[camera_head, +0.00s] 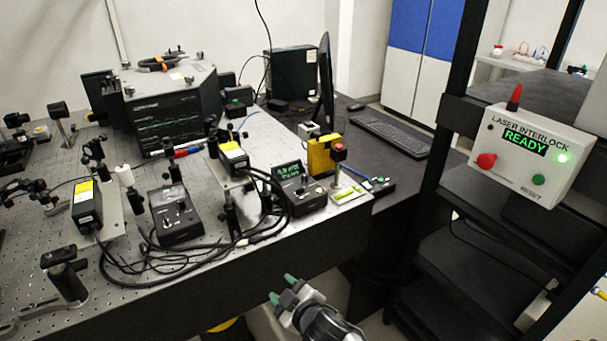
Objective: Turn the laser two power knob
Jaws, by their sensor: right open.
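Two black laser control boxes sit on the optical bench. One box (298,203) is near the front right edge, with green text on its raised display (288,172) and small controls on its sloped face. The other box (177,228) is further left, with small light controls on top. I cannot read which box belongs to laser two, and the knobs are too small to single out. My right gripper (283,290) is low in front of the bench edge, apart from both boxes. Its two green-tipped fingers are open and empty. My left gripper is not in view.
Black cables (160,259) loop in front of the left box. A yellow emergency-stop box (322,155) stands right of the control boxes. The interlock panel (534,155) reads READY on a dark rack. A keyboard (389,136) lies on the desk behind.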

